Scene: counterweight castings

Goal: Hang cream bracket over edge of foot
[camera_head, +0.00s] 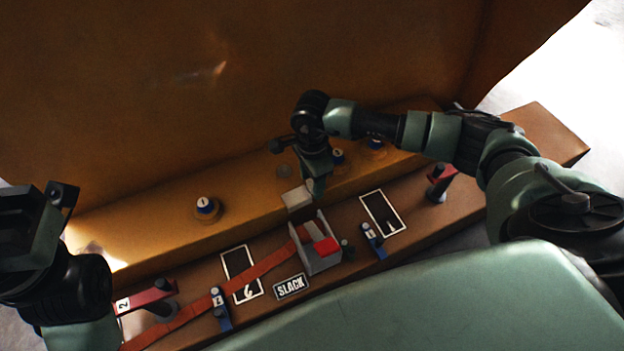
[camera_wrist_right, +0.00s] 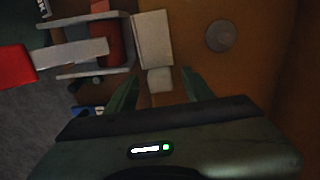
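The cream bracket (camera_head: 297,198) is at the front edge of the orange foot (camera_head: 250,212), near the middle. In the right wrist view its flat plate (camera_wrist_right: 153,40) and a smaller pale tab (camera_wrist_right: 160,80) show. My right gripper (camera_head: 318,186) is just above and behind the bracket. In the right wrist view its two fingers (camera_wrist_right: 160,84) stand apart on either side of the tab, with gaps. How far the bracket hooks over the edge is unclear. My left gripper (camera_head: 62,194) is at the far left, away from the bracket; its fingers are not clear.
Blue-topped knobs (camera_head: 207,206) sit on the foot. A tall orange wall (camera_head: 200,90) rises behind.

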